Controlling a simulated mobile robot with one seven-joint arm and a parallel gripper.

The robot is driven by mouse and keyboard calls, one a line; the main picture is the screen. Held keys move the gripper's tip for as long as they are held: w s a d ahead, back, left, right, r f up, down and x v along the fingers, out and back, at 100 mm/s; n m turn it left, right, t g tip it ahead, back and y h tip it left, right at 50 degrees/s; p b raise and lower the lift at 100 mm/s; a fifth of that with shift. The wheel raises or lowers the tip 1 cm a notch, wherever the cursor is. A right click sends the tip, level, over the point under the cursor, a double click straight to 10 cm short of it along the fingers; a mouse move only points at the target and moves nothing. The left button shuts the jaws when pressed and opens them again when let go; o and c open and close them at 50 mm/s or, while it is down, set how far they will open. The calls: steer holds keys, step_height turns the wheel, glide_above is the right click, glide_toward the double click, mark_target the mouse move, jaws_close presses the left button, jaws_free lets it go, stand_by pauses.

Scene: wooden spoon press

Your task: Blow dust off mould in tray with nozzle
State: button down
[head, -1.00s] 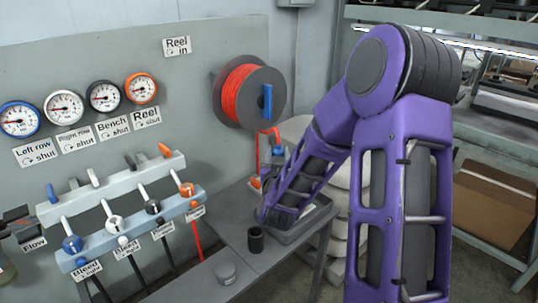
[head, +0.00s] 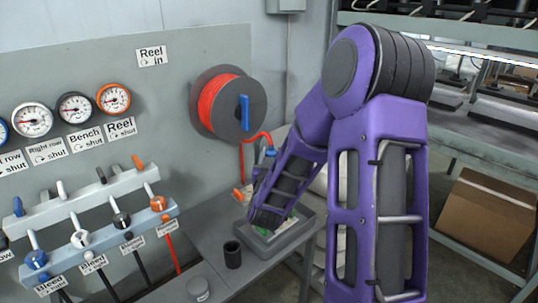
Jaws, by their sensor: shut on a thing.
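A grey tray (head: 285,238) lies on the grey bench beside the wall. Something green (head: 267,231) shows inside it, mostly covered by my arm. My purple forearm slopes down to the left, its lower end over the tray. My gripper's jaws are hidden behind it. The orange-red hose (head: 255,136) arcs from the reel to a blue-topped part (head: 268,154) just left of my forearm. I cannot tell whether that part is the nozzle. A small orange piece (head: 239,194) shows lower left of it. The mould and any dust cannot be made out.
A hose reel (head: 220,105) is on the wall. A dark cup (head: 232,254) and a grey round container (head: 198,289) stand left of the tray. Levers (head: 120,219) and gauges line the wall at left. A cardboard box (head: 485,216) sits on the right shelf.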

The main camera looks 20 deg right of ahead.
steer(key=shift+f, duration=0.15)
steer(key=shift+f+b, duration=1.15)
steer(key=shift+f, duration=0.85)
steer(key=w+d, duration=0.2)
steer(key=d, duration=0.5)
steer(key=shift+w, duration=0.3)
stand_by(0.4)
steer(key=shift+d, duration=0.25)
steer(key=shift+w+r, duration=0.1)
stand_by(0.4)
